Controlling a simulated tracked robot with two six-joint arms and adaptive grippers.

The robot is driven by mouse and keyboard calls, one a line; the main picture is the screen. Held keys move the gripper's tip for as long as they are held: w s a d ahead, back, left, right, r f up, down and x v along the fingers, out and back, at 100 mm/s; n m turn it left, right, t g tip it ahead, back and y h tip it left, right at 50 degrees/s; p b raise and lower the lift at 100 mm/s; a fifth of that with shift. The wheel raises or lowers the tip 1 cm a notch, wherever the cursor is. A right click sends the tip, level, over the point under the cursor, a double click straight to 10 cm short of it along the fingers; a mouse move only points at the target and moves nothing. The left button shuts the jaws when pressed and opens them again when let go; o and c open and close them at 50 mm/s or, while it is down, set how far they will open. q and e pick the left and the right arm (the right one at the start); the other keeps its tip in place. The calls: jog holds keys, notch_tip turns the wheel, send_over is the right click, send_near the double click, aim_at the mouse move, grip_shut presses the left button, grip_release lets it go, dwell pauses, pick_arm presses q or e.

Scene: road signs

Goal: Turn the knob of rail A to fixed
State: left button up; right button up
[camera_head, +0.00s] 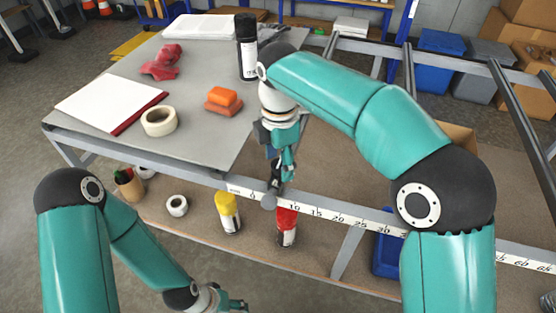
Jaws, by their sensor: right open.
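The rail (345,216) with a printed number scale runs along the front edge of the table frame. A dark grey round knob (268,202) sits at its left part, near the low numbers. My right gripper (277,185) points down right at the knob and partly covers it. Its fingers are open, and I cannot tell whether they touch the knob. No letter or fixed mark for rail A is readable. My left gripper (235,306) is at the bottom edge, low and away from the rail, mostly cut off.
The grey tabletop (205,140) holds a notebook (108,102), a tape roll (159,121), orange blocks (223,99), a red clamp-like tool (163,62) and a black spray can (247,46). A yellow-capped can (228,212) and a red can (287,227) stand below the rail.

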jog(key=c, duration=1)
jog(key=shift+a, duration=0.1)
jog(key=shift+c, duration=0.7)
